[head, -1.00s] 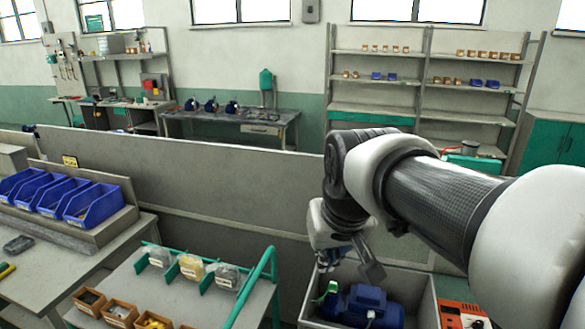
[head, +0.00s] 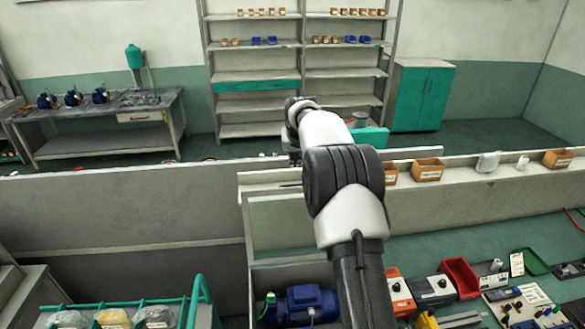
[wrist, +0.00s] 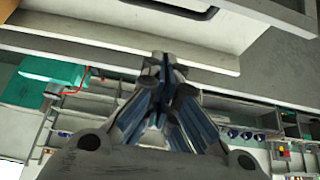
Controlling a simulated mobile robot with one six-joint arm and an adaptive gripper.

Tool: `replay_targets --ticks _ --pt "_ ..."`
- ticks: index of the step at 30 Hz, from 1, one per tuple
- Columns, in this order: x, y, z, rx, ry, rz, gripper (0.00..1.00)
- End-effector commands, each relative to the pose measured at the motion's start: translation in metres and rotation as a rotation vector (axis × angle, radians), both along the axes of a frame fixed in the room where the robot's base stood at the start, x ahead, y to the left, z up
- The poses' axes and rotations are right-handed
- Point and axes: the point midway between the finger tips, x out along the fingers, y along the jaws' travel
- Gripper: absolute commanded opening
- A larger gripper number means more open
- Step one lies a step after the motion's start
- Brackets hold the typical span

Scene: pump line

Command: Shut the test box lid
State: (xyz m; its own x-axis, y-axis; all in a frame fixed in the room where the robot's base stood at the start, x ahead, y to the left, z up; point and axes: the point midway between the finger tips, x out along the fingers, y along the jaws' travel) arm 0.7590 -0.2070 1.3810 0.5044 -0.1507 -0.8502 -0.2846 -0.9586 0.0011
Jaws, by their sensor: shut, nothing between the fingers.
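The test box (head: 250,300) is the grey open-topped box in the lower middle of the head view. A blue pump (head: 303,303) with a green part at its left sits inside. Its lid (head: 285,222) stands raised at the back, a pale frame around a clear pane. My arm crosses in front of its right part and hides the box's right side. My gripper (wrist: 165,65) is shut and empty in the wrist view, its tips close to a pale edge; I cannot tell whether they touch.
A long low partition (head: 120,215) runs behind the box. A ledge at the right carries small bins (head: 428,169). Orange and grey instruments (head: 400,293) and a red bin (head: 460,278) lie right of the box. A green-railed rack (head: 200,295) stands at the left.

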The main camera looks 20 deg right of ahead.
Motion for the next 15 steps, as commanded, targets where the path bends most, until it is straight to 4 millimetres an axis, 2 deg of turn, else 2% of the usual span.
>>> replay_targets --ticks 5,15 --pt "0.009 -0.005 -0.014 0.0 0.001 -0.003 0.0" --pt "0.037 -0.013 -0.061 0.0 0.0 -0.002 0.0"
